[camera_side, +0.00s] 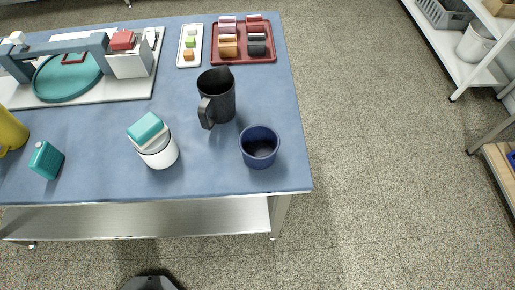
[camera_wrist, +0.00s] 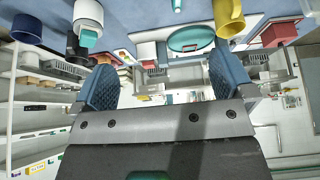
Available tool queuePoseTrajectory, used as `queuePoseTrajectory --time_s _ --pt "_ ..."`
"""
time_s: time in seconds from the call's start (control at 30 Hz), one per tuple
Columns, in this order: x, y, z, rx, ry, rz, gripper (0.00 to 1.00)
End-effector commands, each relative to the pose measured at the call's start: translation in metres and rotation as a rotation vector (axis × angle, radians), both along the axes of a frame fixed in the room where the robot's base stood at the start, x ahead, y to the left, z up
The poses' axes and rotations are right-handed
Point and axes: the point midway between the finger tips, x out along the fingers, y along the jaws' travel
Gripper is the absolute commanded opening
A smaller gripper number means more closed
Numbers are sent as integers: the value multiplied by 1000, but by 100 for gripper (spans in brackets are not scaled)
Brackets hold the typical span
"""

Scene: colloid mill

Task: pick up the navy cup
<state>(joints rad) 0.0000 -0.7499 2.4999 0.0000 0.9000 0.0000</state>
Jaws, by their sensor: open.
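The navy cup (camera_side: 259,160) stands upright on the blue table near its front right corner, its open top showing empty. It also shows at the upper left of the wrist view (camera_wrist: 27,30). My gripper (camera_wrist: 165,82) is open in the wrist view, its two blue-grey fingers wide apart with nothing between them. The cup lies well to the left of the fingers there, apart from them. My gripper's fingers do not show in the side view.
A black pitcher (camera_side: 222,100) stands just behind and left of the cup. A white canister (camera_side: 160,153) with a teal block on top is further left. Trays (camera_side: 270,59) lie at the back. The table's right strip (camera_side: 280,105) is clear; its edge is close to the cup.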

Motion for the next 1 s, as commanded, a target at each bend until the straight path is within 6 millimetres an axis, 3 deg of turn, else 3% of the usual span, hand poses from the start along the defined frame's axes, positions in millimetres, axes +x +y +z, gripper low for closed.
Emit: queuePoseTrajectory --time_s 0.67,0.83,1.0 --pt "1 -1 1 1 1 -5 100" --pt "26 -16 15 6 19 -90 100" --pt "79 -57 33 20 52 -270 100"
